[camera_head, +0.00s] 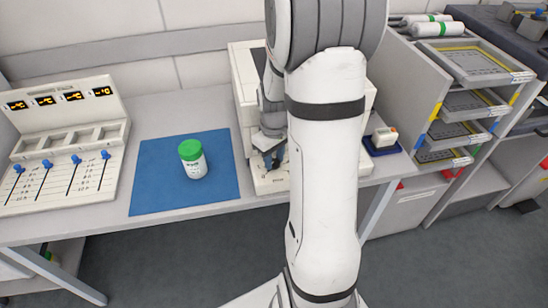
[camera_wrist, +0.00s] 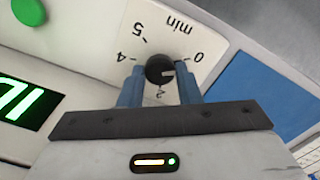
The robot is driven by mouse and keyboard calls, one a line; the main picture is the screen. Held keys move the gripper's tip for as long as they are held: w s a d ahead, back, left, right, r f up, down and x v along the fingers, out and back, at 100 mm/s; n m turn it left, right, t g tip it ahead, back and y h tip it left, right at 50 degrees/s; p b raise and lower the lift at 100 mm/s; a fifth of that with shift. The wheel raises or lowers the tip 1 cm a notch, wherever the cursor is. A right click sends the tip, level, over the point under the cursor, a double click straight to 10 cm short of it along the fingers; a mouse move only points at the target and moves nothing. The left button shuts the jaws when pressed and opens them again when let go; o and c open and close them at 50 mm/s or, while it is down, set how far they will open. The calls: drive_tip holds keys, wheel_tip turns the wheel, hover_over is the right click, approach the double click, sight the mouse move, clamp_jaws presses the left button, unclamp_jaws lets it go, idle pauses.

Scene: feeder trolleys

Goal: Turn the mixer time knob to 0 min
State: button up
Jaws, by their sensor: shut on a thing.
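In the wrist view the mixer time knob (camera_wrist: 160,70) is a small round black knob with a short white pointer mark. It sits on a white dial plate (camera_wrist: 160,35) printed "min", with 0 to its right and 4 and 5 to its left, seen upside down. The mark points to the right, a little below the 0 label. My gripper (camera_wrist: 160,88) has its two blue fingers on either side of the knob and is shut on it. In the head view my gripper (camera_head: 272,160) is at the front of the white mixer (camera_head: 243,85); the knob is hidden there.
A green button (camera_wrist: 28,11) and a green lit display (camera_wrist: 20,103) are on the panel beside the dial. A green-capped bottle (camera_head: 193,160) stands on a blue mat (camera_head: 155,180). A slider panel (camera_head: 65,140) is at left; a tray rack (camera_head: 425,110) is at right.

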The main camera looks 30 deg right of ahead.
sight(274, 161)
drive_tip(key=shift+n, duration=0.5)
drive_tip(key=o, duration=1)
drive_tip(key=shift+c, duration=0.2)
drive_tip(key=shift+r, duration=0.1)
wheel_tip(274, 161, up, 7)
drive_tip(key=shift+r, duration=0.35)
drive_tip(key=shift+a+r, duration=0.15)
drive_tip(key=s+a+r+m+t+p, duration=0.2)
drive_tip(key=s+a+r+m, duration=0.1)
drive_tip(key=s+a+r, duration=0.6)
drive_tip(key=s+a, duration=0.3)
drive_tip(key=s, duration=0.1)
drive_tip(key=shift+s+a+m+t+p, duration=0.25)
drive_tip(key=shift+s+m+t+p, duration=0.05)
drive_tip(key=shift+s+m+p, duration=0.1)
